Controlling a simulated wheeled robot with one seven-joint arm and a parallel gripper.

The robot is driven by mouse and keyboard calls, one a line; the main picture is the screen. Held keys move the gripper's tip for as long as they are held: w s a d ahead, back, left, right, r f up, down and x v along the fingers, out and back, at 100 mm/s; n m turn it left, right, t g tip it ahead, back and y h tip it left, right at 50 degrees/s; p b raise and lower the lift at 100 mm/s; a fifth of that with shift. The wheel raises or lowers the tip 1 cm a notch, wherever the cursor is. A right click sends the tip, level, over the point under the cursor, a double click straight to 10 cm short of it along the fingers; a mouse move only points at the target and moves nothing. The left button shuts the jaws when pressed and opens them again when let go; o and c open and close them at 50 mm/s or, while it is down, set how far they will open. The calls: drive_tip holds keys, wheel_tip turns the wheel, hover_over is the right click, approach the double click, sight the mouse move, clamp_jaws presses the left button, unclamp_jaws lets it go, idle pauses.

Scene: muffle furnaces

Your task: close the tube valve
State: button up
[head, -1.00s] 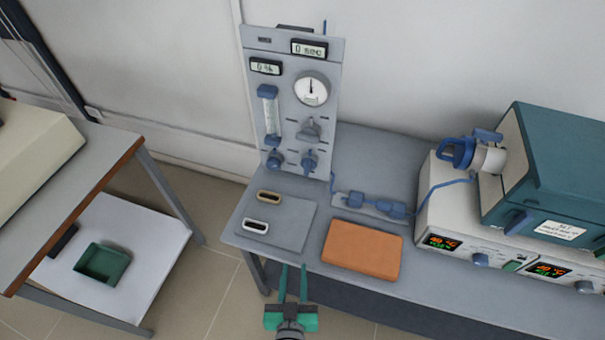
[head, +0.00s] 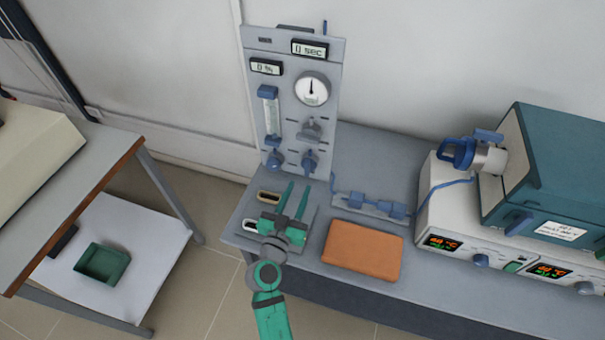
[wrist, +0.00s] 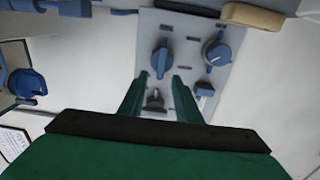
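A grey gas panel (head: 295,60) stands upright at the back of the bench. Low on it are a left blue knob (head: 275,160) and a right blue knob (head: 309,161), with a grey valve (head: 311,130) above the right one. Blue tubing with blue fittings (head: 356,199) runs from the panel's base; I cannot tell which part is the tube valve. My green gripper (head: 297,187) is open and empty, its fingers pointing at the panel below the right knob. The wrist view is upside down; the right knob (wrist: 160,61) appears near and between the fingertips (wrist: 160,79), apart from them.
A tan-rimmed piece (head: 268,198) and a white-rimmed piece (head: 252,225) lie on a grey mat left of my gripper. An orange slab (head: 362,250) lies to the right. A teal furnace (head: 550,170) on a white control base stands farther right. A side table (head: 60,190) is at left.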

sight(305, 169)
drive_tip(key=x, duration=0.7)
drive_tip(key=shift+w+a, duration=0.1)
drive_tip(key=shift+w, duration=0.1)
drive_tip(key=shift+a, duration=0.1)
clamp_jaws()
drive_tip(key=shift+w, duration=0.1)
